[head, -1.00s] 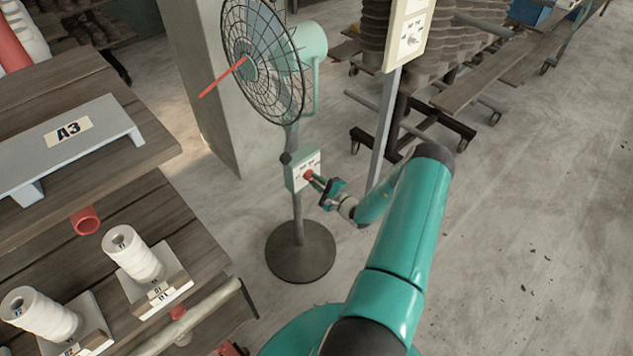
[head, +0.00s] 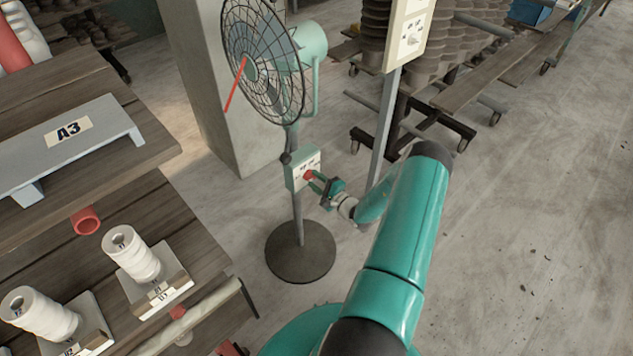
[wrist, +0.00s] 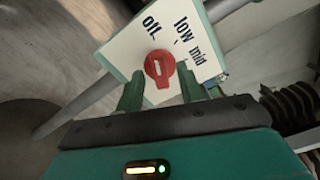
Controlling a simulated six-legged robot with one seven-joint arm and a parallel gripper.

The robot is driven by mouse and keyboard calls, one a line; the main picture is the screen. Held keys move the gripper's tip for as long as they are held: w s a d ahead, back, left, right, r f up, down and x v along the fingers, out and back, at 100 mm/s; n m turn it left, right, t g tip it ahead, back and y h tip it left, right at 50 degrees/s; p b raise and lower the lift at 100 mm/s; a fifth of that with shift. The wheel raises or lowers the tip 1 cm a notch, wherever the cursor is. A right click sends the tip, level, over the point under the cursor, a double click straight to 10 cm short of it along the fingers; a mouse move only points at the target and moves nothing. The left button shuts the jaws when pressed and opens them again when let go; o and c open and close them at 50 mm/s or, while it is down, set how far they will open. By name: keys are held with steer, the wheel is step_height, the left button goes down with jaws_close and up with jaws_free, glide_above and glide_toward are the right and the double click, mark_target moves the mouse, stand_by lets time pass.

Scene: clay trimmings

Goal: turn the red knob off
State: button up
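The red knob (head: 309,174) sits on a pale control plate (head: 302,170) on the stand of a green fan (head: 262,62). In the wrist view the knob (wrist: 159,68) has a white mark, and the plate (wrist: 128,62) carries lettering that looks like "off", "low" and "mid". My gripper (head: 314,180) is at the knob. In the wrist view its two green fingers (wrist: 163,85) stand one on each side of the knob, with narrow gaps showing, so it looks open. I cannot tell whether either finger touches it.
A wooden table with an A3-labelled grey stand (head: 90,140) and white thread spools (head: 132,252) is at the left. A concrete pillar (head: 215,110) stands behind the fan. Another post-mounted panel (head: 408,35) is at the right. The floor at the right is open.

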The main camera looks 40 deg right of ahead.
steer(key=shift+s, duration=0.1)
steer(key=s, duration=1.3)
steer(key=shift+s+d, duration=0.2)
steer(key=shift+s, duration=0.1)
